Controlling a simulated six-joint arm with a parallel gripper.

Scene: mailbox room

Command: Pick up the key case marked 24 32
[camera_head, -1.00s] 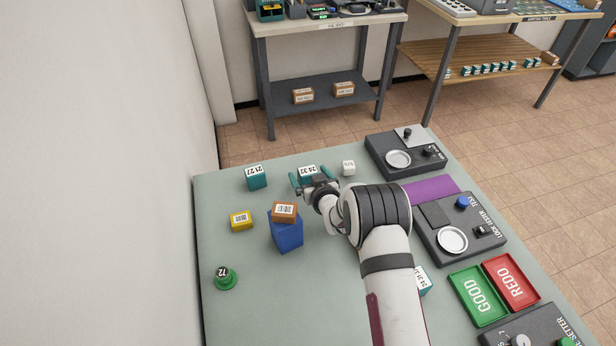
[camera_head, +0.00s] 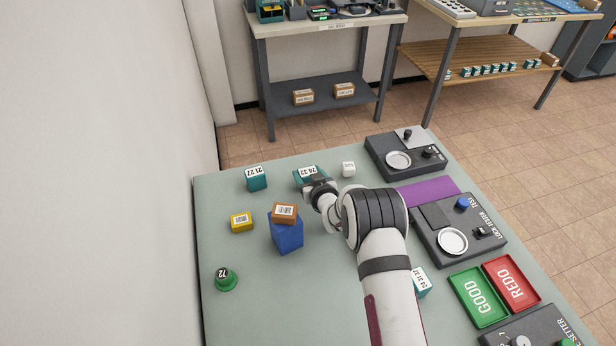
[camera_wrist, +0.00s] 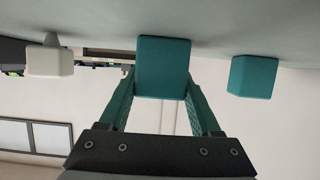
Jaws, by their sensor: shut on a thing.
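The key case marked 24 32 (camera_head: 309,172) is a teal box with a white labelled top, near the far edge of the green table. My gripper (camera_head: 308,182) is shut on it. In the wrist view the teal case (camera_wrist: 163,68) sits between the two teal fingers (camera_wrist: 160,100) of my gripper. I cannot tell whether the case still touches the table. Another teal case, marked 21 27 (camera_head: 256,178), stands to its left and shows apart from my fingers in the wrist view (camera_wrist: 253,76).
A small white block (camera_head: 348,168) stands close to the right. A blue block (camera_head: 286,234) with a brown box (camera_head: 285,212) on top, a yellow box (camera_head: 241,222) and a green round piece (camera_head: 226,280) are nearer. A dark device (camera_head: 380,157) and purple mat (camera_head: 428,190) lie right.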

